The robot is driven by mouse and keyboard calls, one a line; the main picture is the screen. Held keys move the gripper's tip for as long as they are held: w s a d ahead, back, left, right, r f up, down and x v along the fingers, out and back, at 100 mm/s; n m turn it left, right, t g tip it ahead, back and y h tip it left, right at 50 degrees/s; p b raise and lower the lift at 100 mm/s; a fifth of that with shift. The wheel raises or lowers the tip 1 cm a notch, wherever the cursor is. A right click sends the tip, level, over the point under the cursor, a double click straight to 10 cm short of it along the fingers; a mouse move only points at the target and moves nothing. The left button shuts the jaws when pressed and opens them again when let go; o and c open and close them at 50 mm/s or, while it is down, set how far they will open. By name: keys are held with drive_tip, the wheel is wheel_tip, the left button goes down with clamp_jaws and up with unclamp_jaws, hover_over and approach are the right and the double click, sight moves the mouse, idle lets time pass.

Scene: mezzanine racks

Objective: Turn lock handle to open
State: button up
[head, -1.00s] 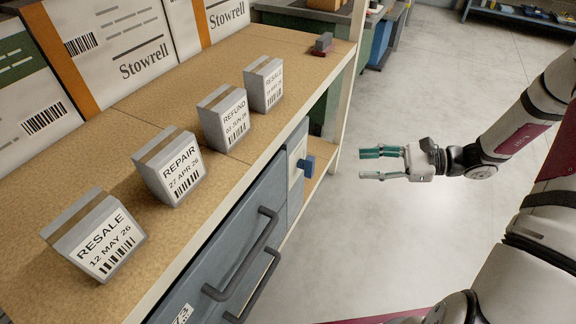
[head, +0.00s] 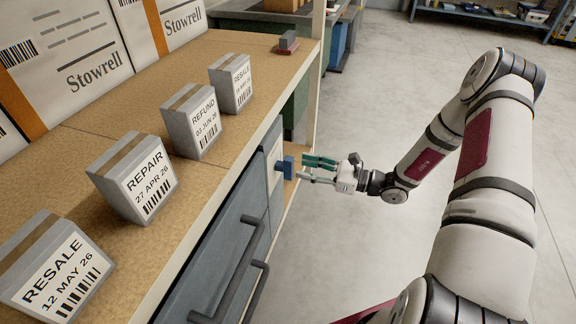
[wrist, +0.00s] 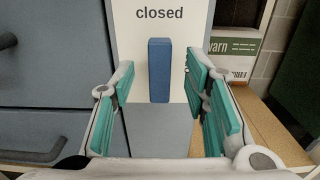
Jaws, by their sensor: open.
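The blue lock handle (head: 286,168) sticks out from a pale plate on the front of a grey-blue cabinet under the bench. In the wrist view the handle (wrist: 159,70) stands upright below the word "closed" on the white plate (wrist: 188,50). My gripper (head: 305,168) is open, with teal finger pads, just to the right of the handle in the head view. In the wrist view the handle shows between the two fingers of my gripper (wrist: 165,105), farther ahead. I cannot tell whether the fingertips reach it.
Grey cabinet doors with dark bar handles (head: 243,290) are nearer, left of the lock. Several labelled boxes (head: 136,178) stand on the wooden bench top above. A white rack post (head: 315,70) rises beyond the lock. The floor at right is clear.

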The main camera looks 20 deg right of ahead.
sight(293, 164)
drive_tip(key=b+x, duration=0.1)
drive_tip(key=x, duration=0.5)
drive_tip(key=shift+d, duration=0.1)
clamp_jaws()
